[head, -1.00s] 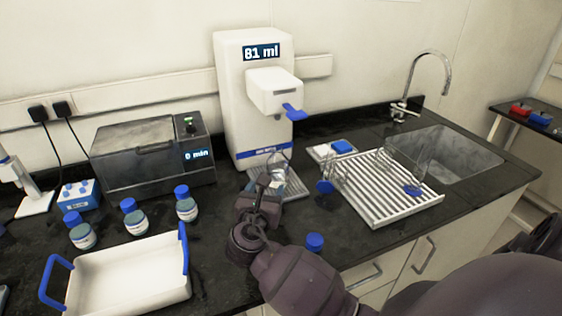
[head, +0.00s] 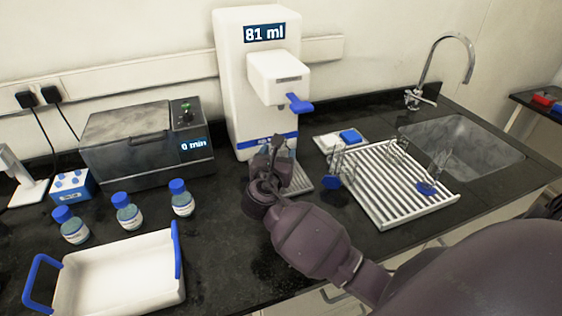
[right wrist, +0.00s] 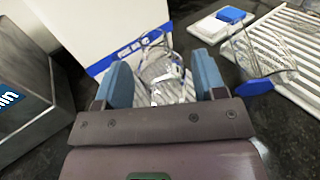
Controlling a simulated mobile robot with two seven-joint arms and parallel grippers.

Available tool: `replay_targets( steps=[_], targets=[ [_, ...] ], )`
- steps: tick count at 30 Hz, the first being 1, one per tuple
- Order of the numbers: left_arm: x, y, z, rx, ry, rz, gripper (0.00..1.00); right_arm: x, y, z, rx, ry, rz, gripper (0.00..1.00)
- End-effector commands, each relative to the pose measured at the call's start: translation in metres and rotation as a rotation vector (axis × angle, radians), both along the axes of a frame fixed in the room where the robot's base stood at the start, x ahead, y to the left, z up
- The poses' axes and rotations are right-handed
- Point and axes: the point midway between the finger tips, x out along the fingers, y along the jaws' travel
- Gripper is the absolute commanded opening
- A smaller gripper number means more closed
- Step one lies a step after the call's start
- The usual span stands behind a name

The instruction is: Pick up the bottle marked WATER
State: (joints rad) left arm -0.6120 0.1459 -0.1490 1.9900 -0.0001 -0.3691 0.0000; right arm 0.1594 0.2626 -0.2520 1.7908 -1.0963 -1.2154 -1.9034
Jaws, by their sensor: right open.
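Three blue-capped bottles stand in a row on the dark counter: the left bottle (head: 70,225), the middle bottle (head: 127,212) and the right bottle (head: 181,199). Their labels are too small to read, so I cannot tell which is marked WATER. My right gripper (head: 274,158) is in front of the white dispenser (head: 232,100), away from these bottles. In the right wrist view its blue fingers (right wrist: 163,80) are open, with a clear glass vessel (right wrist: 163,68) showing beyond and between them. In the head view the gripper mostly hides that vessel. My left gripper is out of view.
A white tray with blue handles (head: 120,297) lies in front of the bottles. A grey bath reading 0 min (head: 125,145) stands behind them. To the right are a ribbed drying rack (head: 385,205) with glassware and a sink (head: 465,145).

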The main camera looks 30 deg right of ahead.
Motion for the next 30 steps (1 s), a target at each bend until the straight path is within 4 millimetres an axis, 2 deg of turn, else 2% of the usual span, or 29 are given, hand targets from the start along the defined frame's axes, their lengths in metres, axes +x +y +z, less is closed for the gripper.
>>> replay_targets(
  steps=[5,15,25,26,30],
  targets=[
    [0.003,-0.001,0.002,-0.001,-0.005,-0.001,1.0,0.007,-0.006,0.0,0.001,0.001,0.0,0.64],
    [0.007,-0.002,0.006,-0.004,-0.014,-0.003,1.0,0.04,-0.033,0.001,-0.001,0.001,0.0,0.64],
    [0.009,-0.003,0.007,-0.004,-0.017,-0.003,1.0,0.044,-0.038,0.001,0.001,0.001,0.0,0.64],
    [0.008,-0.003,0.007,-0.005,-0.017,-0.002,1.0,0.044,-0.038,0.001,0.001,0.0,0.0,0.63],
    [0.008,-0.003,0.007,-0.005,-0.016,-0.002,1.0,0.044,-0.038,0.001,0.001,0.0,0.0,0.41]
  ],
)
